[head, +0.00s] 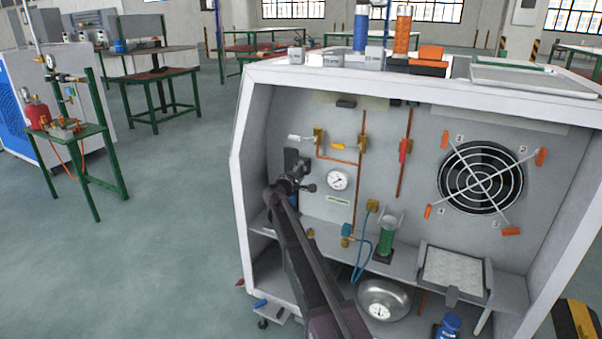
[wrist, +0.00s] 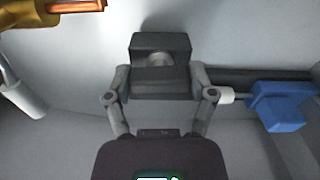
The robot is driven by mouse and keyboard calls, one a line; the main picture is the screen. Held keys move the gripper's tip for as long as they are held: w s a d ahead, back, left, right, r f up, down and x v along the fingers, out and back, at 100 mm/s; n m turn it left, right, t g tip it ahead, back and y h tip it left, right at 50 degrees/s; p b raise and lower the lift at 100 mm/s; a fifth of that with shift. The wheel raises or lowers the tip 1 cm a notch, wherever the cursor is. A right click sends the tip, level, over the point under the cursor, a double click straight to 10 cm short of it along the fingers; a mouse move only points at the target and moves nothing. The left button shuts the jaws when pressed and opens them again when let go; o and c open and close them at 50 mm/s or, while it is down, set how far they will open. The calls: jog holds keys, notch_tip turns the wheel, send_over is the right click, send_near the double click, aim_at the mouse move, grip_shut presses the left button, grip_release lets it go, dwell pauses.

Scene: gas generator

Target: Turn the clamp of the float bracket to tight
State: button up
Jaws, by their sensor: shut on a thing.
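A dark block with a round grey part in its middle, seemingly the clamp of the float bracket (wrist: 160,45), fills the centre of the wrist view. My gripper (wrist: 160,84) is shut on it, one finger at each side of its lower part. In the head view my gripper (head: 289,187) reaches the dark bracket (head: 296,161) on the left of the cabinet's back wall. The arm and gripper hide much of the bracket there. A blue part (wrist: 281,106) with a white stem lies right of the clamp in the wrist view. The clamp's turn position cannot be read.
Right of the bracket are a round gauge (head: 338,179), copper pipes (head: 358,205) with brass valves, a green cylinder (head: 387,237) and a fan (head: 481,177). A brass fitting (wrist: 22,22) is near at upper left in the wrist view. The cabinet's left wall (head: 250,165) is close.

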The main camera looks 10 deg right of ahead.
jog(key=shift+d+m, duration=0.15)
jog(key=shift+m, duration=0.35)
jog(key=o, duration=1.1)
jog(key=shift+s+a, duration=0.15)
jog(key=shift+a, duration=0.05)
jog(key=v, duration=1.1)
jog(key=shift+s+a, duration=0.15)
jog(key=shift+s, duration=0.1)
